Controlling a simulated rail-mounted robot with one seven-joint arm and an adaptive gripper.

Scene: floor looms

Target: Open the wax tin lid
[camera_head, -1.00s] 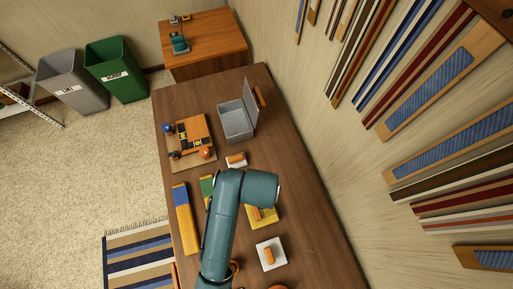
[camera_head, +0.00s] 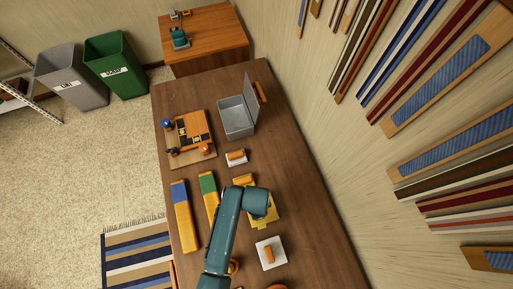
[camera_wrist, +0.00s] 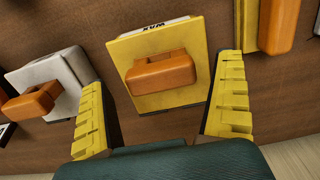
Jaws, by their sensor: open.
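The wax tin shows in the wrist view as a square yellow lid (camera_wrist: 128,50) with a raised orange handle (camera_wrist: 160,70). A white edge with the word WAX is at its far side, and the lid looks closed. In the head view the yellow tin (camera_head: 270,217) is partly covered by my arm. My gripper (camera_wrist: 160,82) is open and empty. Its yellow fingers stand on either side of the lid and handle, apart from the handle. How high they are above the lid is hard to tell.
A white block with an orange handle (camera_wrist: 65,72) lies left of the tin in the wrist view, and another yellow piece with an orange handle (camera_wrist: 283,20) lies right. A grey box (camera_head: 236,128) stands with its lid up. Long yellow bars (camera_head: 185,220) lie to the left.

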